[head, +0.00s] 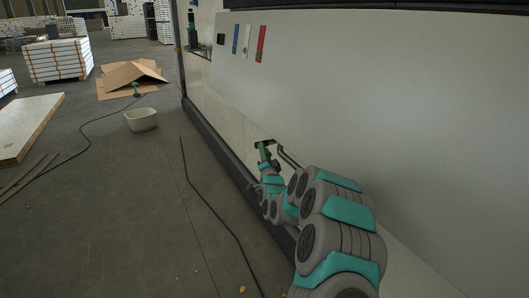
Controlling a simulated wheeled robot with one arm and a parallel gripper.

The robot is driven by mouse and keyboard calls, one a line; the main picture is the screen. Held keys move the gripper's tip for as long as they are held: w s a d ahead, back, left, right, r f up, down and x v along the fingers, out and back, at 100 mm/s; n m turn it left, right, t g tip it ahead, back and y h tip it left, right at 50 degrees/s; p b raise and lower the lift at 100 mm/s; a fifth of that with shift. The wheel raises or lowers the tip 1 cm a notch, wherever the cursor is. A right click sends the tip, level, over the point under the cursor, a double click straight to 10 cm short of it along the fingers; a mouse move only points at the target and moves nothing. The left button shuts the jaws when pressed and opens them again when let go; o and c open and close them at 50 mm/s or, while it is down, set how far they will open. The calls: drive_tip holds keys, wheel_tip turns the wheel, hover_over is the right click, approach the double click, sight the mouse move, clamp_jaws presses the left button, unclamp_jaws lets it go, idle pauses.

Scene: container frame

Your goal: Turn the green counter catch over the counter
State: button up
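My arm reaches from the lower right along the pale wall, and my gripper (264,144) is at its far end, close to the wall. The gripper is small and dark here, and its finger gap cannot be made out. A dark green part shows just below its tip; I cannot tell whether it belongs to the gripper. Farther along, several small upright strips hang on the wall: a blue one (235,39), a pale one with green marks (246,41) and a red one (261,43). I cannot tell which thing is the green counter catch.
A white tub (141,119), flattened cardboard (118,77), a pale board (28,128) and dark cables lie on the floor. Bare floor runs beside the wall.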

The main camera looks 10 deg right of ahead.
clamp_jaws()
idle(1.0)
